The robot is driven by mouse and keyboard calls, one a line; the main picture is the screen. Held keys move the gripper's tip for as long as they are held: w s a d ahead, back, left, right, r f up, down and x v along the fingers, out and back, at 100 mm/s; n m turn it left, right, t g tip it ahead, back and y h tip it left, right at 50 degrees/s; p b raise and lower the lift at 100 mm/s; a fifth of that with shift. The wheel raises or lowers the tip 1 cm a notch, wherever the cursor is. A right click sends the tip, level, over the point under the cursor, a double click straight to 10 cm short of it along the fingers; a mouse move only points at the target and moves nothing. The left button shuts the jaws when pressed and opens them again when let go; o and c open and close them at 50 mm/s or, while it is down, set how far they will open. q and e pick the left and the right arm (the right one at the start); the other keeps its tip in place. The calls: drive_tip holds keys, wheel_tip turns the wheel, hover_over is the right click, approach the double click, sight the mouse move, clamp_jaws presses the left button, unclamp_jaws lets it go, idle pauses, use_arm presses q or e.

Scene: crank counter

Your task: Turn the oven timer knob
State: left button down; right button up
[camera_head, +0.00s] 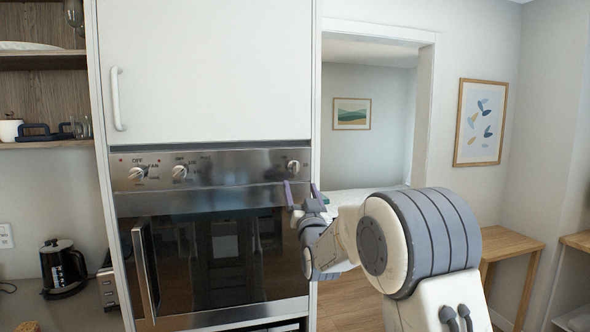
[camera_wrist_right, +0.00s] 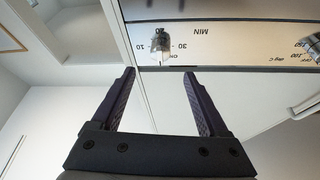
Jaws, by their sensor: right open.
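The oven (camera_head: 215,240) is built into a tall white cabinet, with a steel control panel across its top. The timer knob (camera_head: 293,166) is the rightmost of three knobs on that panel. My left gripper is not in view.
Two other knobs, the left one (camera_head: 137,173) and the middle one (camera_head: 180,172), sit on the same panel. The oven door handle (camera_head: 146,270) stands vertical at left. A doorway opens right of the cabinet. A kettle (camera_head: 63,267) stands on the left counter.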

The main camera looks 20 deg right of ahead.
sight(295, 170)
drive_tip(key=p+x, duration=0.4)
drive_tip(key=x, duration=0.4)
drive_tip(key=shift+w+r+p, duration=0.1)
drive_tip(key=shift+w+p, duration=0.05)
drive_tip(key=shift+p, duration=0.2)
drive_tip(key=shift+w, duration=0.35)
clamp_jaws()
